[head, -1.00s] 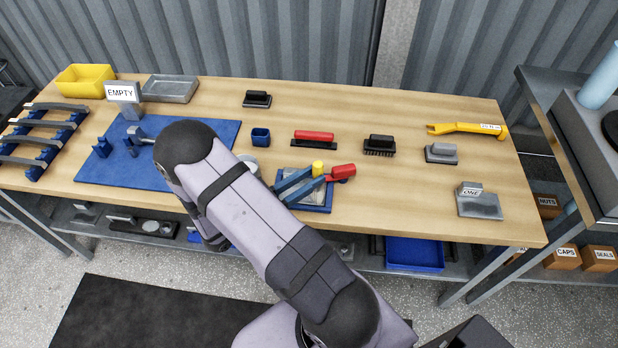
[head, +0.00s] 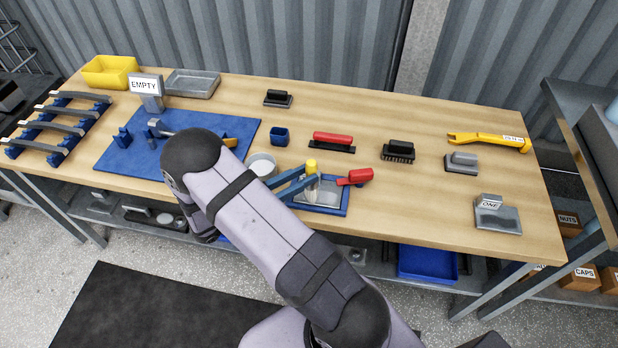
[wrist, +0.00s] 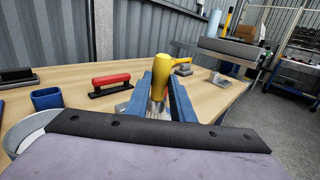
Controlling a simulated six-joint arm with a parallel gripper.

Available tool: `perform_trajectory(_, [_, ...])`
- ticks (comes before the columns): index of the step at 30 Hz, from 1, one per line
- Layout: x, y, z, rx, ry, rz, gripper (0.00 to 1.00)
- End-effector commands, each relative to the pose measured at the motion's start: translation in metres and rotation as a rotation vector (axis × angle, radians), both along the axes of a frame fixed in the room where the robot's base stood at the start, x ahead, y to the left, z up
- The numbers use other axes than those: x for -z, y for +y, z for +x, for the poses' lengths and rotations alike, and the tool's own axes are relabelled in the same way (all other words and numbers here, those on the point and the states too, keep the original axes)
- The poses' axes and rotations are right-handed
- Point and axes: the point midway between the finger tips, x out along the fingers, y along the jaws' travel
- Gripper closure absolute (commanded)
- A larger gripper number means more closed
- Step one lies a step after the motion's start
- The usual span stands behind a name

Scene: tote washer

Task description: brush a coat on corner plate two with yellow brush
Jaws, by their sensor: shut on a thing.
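My gripper (head: 308,182) is shut on the yellow brush (head: 312,164), its two blue fingers on either side of it. In the wrist view the yellow brush (wrist: 158,88) stands between the fingertips with pale bristles low down. The brush is over a grey plate (head: 328,196) in a blue tray (head: 341,211); whether the bristles touch it cannot be told. I see no number on this plate. Another grey plate (head: 508,220), labelled ONE, sits at the right of the bench. My arm and fingers hide part of the tray.
A red-handled tool (head: 360,177) lies at the tray's right edge. A round pale bowl (head: 262,164) is left of the tray, with a blue cup (head: 280,136) behind. A red-handled squeegee (head: 332,141) and black brush (head: 398,150) stand farther back. Bench right of the tray is mostly clear.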

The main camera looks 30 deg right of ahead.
Motion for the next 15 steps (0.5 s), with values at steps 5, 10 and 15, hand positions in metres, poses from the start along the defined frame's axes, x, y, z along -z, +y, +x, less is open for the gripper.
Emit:
perform_trajectory(5, [0.001, 0.008, 0.009, -0.001, -0.002, 0.000, 1.00])
perform_trajectory(10, [0.001, 0.015, 0.016, -0.002, -0.001, 0.001, 1.00])
perform_trajectory(15, [0.001, 0.019, 0.019, -0.001, 0.000, 0.001, 1.00])
